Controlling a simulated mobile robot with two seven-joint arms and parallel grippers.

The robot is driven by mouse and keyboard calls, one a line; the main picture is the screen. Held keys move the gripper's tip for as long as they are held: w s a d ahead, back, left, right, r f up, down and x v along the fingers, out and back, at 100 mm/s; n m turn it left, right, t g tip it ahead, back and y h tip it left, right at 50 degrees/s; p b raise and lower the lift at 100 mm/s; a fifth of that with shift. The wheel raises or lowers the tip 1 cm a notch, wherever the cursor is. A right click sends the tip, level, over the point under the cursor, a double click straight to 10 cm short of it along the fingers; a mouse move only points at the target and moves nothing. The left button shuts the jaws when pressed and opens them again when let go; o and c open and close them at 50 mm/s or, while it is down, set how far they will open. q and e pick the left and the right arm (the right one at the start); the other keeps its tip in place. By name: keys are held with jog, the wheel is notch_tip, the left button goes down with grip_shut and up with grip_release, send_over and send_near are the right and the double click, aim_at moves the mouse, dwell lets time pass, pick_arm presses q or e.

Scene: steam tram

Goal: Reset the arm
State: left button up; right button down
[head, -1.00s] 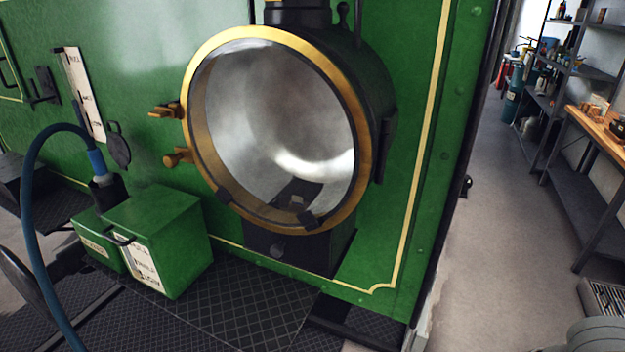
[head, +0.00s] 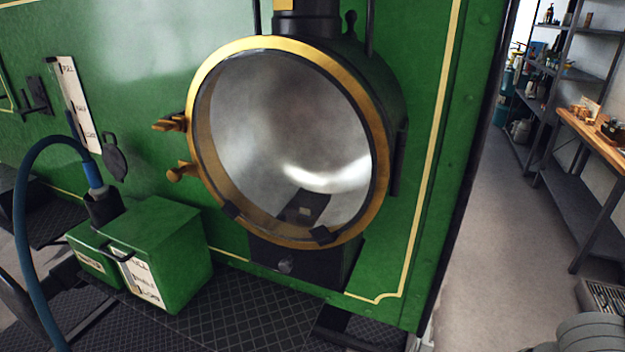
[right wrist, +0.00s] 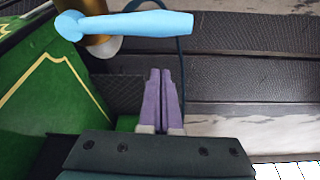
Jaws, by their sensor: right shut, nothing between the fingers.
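My right gripper (right wrist: 160,72) shows in the right wrist view with its two purple fingers shut together and nothing between them. It hangs over dark ribbed flooring, beside a green panel with a yellow line. No gripper shows in the head view, and my left gripper is in neither view. In the head view, a large round lamp (head: 290,140) with a brass rim and glass front is fixed to the green tram wall (head: 140,90). Its brass catches are on the left side of the rim.
A green box (head: 160,260) stands on black tread plate (head: 240,325), with a blue hose (head: 30,190) beside it. Shelving and a wooden bench (head: 595,133) stand right, past clear floor (head: 480,230). A light blue handle-like object (right wrist: 130,25) is near my right gripper.

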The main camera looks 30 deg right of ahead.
jog(key=d+p+v, duration=0.1)
jog(key=v, duration=0.7)
jog(key=w+a+r+t+p, duration=0.1)
jog(key=w+a+r+p, duration=0.2)
jog(key=a+r+p, duration=0.6)
notch_tip(320, 180, up, 12)
jog(key=s+a+m+h, duration=0.1)
jog(key=a+m, duration=0.1)
jog(key=m, duration=0.1)
jog(key=shift+s+f+g, duration=0.15)
jog(key=shift+f+g, duration=0.05)
jog(key=shift+g, duration=0.1)
